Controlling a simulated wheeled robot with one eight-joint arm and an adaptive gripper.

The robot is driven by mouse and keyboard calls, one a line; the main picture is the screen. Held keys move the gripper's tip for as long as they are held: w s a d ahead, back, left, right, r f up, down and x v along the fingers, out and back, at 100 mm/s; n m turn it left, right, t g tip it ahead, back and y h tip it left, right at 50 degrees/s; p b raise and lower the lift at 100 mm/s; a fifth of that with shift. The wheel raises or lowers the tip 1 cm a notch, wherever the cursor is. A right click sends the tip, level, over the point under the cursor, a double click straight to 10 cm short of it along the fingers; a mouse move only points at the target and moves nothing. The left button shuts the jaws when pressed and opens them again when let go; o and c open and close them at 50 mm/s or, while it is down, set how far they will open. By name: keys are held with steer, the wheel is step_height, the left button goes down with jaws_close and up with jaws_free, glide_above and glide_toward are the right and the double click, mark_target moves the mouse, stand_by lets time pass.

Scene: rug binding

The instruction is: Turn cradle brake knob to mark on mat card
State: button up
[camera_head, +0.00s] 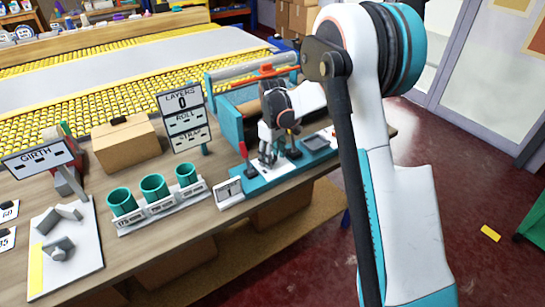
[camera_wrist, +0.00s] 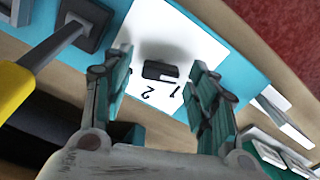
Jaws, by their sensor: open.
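The brake knob is a small black bar (camera_wrist: 156,70) with a white mark at its right end, on a white plate (camera_wrist: 190,40) in the wrist view. The numerals 1 and 2 show on the plate below it, upside down; other numerals are not visible. The white mark lies on the side nearer the 1. My gripper (camera_wrist: 160,66) is open, one finger on each side of the knob, with visible gaps. In the head view my gripper (camera_head: 268,145) is over the teal cradle base and hides the knob. The small white card (camera_head: 229,190) at the base's front corner reads 1.
A red-handled lever (camera_head: 243,152) stands left of my gripper. A yellow-handled lever (camera_wrist: 35,72) is close on the left in the wrist view. Teal cups (camera_head: 153,188), a LAYERS sign (camera_head: 183,115) and a cardboard box (camera_head: 125,144) stand farther left on the table.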

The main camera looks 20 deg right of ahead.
steer(key=c, duration=1.1)
steer(key=shift+o, duration=0.2)
steer(key=shift+m, duration=0.4)
steer(key=m, duration=0.4)
steer(key=shift+p, duration=0.4)
steer(key=m, duration=0.4)
steer(key=shift+m, duration=0.4)
